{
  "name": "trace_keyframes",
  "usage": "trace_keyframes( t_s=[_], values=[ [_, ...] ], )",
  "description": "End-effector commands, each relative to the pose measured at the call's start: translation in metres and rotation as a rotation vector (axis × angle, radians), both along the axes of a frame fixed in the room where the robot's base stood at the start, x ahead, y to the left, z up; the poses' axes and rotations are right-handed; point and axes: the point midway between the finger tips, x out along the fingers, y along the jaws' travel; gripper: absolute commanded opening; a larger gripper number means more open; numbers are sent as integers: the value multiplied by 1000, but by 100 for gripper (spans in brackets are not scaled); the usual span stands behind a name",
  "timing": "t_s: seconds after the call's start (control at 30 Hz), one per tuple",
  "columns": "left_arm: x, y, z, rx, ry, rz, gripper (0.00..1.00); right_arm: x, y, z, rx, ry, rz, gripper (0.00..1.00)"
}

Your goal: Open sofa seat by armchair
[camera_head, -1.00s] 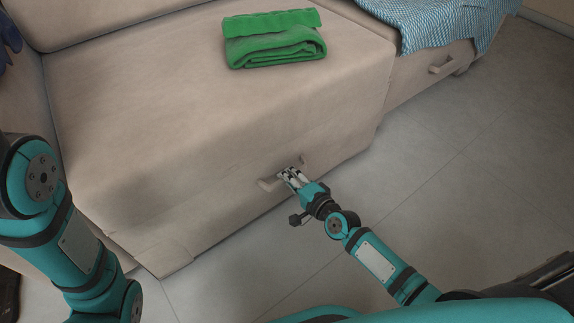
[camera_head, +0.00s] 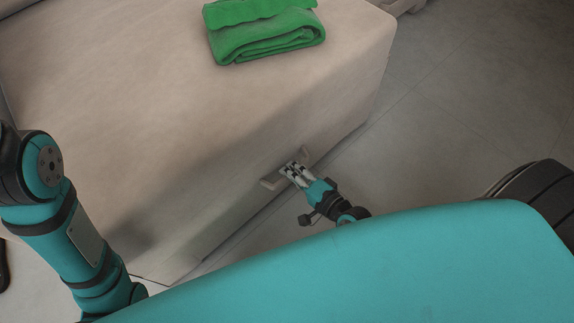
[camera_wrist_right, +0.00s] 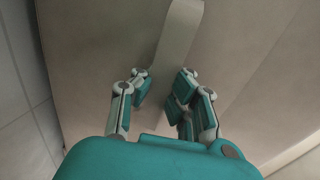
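The beige sofa seat (camera_head: 190,100) fills the left and middle of the head view. Its low front face carries a pale handle (camera_head: 270,184), which also shows as a light strip in the right wrist view (camera_wrist_right: 178,40). My right gripper (camera_head: 292,168) is at this handle. In the right wrist view its fingers (camera_wrist_right: 162,92) stand on both sides of the strip, closed in on it. Part of the handle is hidden by the fingers. My left arm enters at the left edge of the head view, but its gripper is not in view. No armchair shows.
A folded green towel (camera_head: 265,38) lies on top of the seat. Grey tiled floor (camera_head: 450,110) is open to the right of the seat. My own teal body covers the lower part of the head view.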

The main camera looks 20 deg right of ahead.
Motion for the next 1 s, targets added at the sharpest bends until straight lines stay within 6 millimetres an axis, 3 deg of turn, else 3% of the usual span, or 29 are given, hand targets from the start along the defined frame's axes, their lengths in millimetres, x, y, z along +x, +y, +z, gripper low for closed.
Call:
trace_keyframes(
  t_s=[0.5,0.8,1.0],
  values=[
    [2,-1,-1,4,3,1,36,-3,-1,0,0,0,1,0],
    [3,-1,-1,5,6,1,36,-3,-1,0,0,0,0,36],
    [3,0,-1,2,5,2,36,-2,-1,0,0,-1,0,36]
  ],
)
